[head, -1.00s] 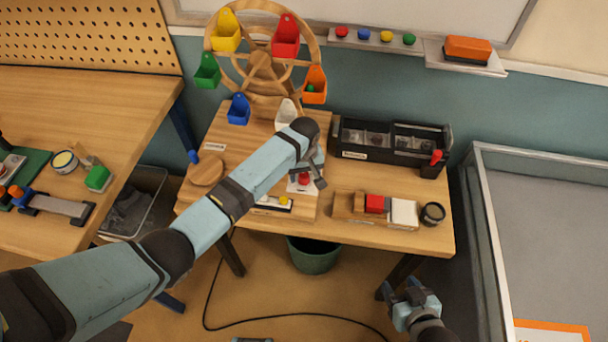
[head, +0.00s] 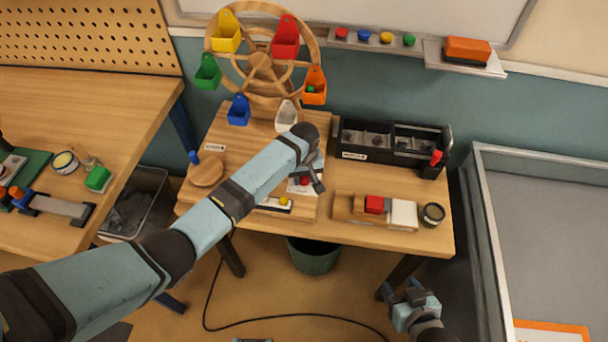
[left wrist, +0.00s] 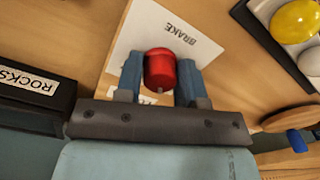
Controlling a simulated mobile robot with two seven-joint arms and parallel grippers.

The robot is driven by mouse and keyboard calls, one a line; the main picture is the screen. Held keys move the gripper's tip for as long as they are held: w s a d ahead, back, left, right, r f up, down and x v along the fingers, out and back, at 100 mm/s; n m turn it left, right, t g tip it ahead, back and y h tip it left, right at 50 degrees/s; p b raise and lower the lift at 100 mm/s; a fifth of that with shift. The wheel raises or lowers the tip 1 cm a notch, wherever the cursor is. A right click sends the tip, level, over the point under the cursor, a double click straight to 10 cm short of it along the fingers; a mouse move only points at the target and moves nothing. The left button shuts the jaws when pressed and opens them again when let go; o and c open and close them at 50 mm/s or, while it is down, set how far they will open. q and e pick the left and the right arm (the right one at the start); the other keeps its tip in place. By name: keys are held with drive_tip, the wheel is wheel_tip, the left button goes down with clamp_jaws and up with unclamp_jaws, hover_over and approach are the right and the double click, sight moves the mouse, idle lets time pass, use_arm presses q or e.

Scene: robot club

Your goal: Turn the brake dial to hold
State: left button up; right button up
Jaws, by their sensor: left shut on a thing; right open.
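The brake dial is a small red knob (left wrist: 160,69) on a white plate lettered BRAKE (left wrist: 178,36). In the left wrist view it sits between the two blue fingers of my left gripper (left wrist: 160,75), which is shut on it. In the head view the dial (head: 304,181) shows only in part beside my left gripper (head: 314,178), at the front right of the wooden board. Part of the plate is hidden by the gripper, and I cannot read a hold mark. My right gripper (head: 410,296) is open and empty, low in front of the table.
A wooden wheel (head: 262,66) with several coloured buckets stands behind the dial. A black divided box (head: 390,158) and a wooden block holder (head: 347,208) are to the right. A yellow button (head: 283,202) and a round wooden disc (head: 207,171) are to the left.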

use_arm(q)
drive_tip(key=shift+r+m+p, duration=0.2)
drive_tip(key=shift+m+p, duration=0.8)
drive_tip(key=shift+m, duration=0.2)
drive_tip(key=m+p, duration=0.2)
drive_tip(key=m, duration=0.1)
drive_tip(key=shift+m, duration=0.3)
drive_tip(key=m+p, duration=0.1)
drive_tip(key=m, duration=0.2)
drive_tip(key=shift+f+m, duration=0.1)
drive_tip(key=shift+m, duration=0.2)
drive_tip(key=shift+m+p, duration=0.5)
drive_tip(key=shift+m, duration=1.4)
drive_tip(key=o, duration=0.9)
drive_tip(key=shift+f, duration=0.1)
wheel_tip(320, 180, up, 14)
drive_tip(key=shift+f, duration=0.1)
